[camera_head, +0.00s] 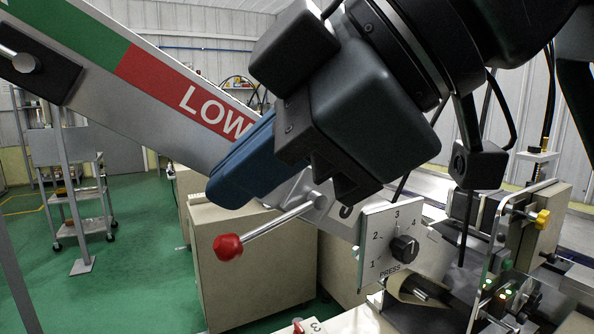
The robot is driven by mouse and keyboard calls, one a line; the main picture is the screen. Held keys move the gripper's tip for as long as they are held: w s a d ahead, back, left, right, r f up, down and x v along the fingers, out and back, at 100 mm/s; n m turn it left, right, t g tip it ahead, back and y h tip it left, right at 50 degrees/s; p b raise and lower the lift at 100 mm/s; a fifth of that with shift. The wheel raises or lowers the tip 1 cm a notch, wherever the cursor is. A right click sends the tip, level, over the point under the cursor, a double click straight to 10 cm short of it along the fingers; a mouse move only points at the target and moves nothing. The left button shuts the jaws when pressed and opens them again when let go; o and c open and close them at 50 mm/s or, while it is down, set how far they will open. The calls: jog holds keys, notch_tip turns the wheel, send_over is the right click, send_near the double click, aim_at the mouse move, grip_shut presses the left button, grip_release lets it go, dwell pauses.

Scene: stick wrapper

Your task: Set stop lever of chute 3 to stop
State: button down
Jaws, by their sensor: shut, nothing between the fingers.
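A stop lever with a red ball knob (228,247) and a silver rod (280,219) sticks out to the lower left from the foot of the inclined chute (150,103). My gripper (225,190) is in front of the chute, with blue fingers shut and empty. In the picture its tip is just above the red knob. I cannot tell whether they touch.
A press dial (404,248) numbered 1 to 4 is right of the lever. Beige cabinets (250,282) stand below the chute. A machine with a yellow knob (542,219) and lit buttons is at right. A wheeled cart (75,190) stands on the green floor at left.

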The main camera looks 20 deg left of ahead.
jog(key=s+d+r, duration=0.3)
jog(key=d+r, duration=0.2)
jog(key=r, duration=0.3)
jog(key=shift+s+d+r+b, duration=0.15)
jog(key=shift+s+d+b, duration=0.1)
jog(key=shift+s+b, duration=0.2)
jog(key=shift+w, duration=0.1)
